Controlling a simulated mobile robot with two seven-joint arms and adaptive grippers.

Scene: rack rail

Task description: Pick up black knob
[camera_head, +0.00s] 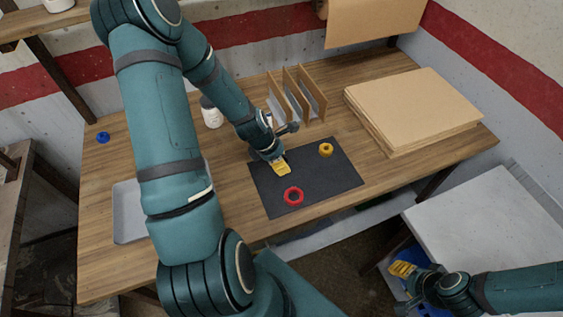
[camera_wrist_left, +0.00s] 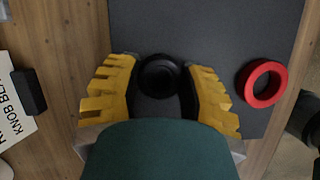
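The black knob (camera_wrist_left: 159,76) is round and lies on the dark mat (camera_wrist_left: 225,35) in the left wrist view. My left gripper (camera_wrist_left: 162,67) has its yellow fingers spread on either side of the knob; I cannot tell whether they touch it. In the head view my left gripper (camera_head: 281,169) is low over the dark mat (camera_head: 335,180), and the knob is hidden there. My right gripper (camera_head: 403,268) is at the lower right, away from the mat, beside the pale table; its finger gap is unclear.
A red ring (camera_head: 293,196) and a yellow ring (camera_head: 326,150) lie on the mat. A blue ring (camera_head: 103,137), grey tray (camera_head: 126,210), white jar (camera_head: 211,113), upright dividers (camera_head: 290,93) and cardboard stack (camera_head: 415,105) surround it. A printed card (camera_wrist_left: 14,105) lies left.

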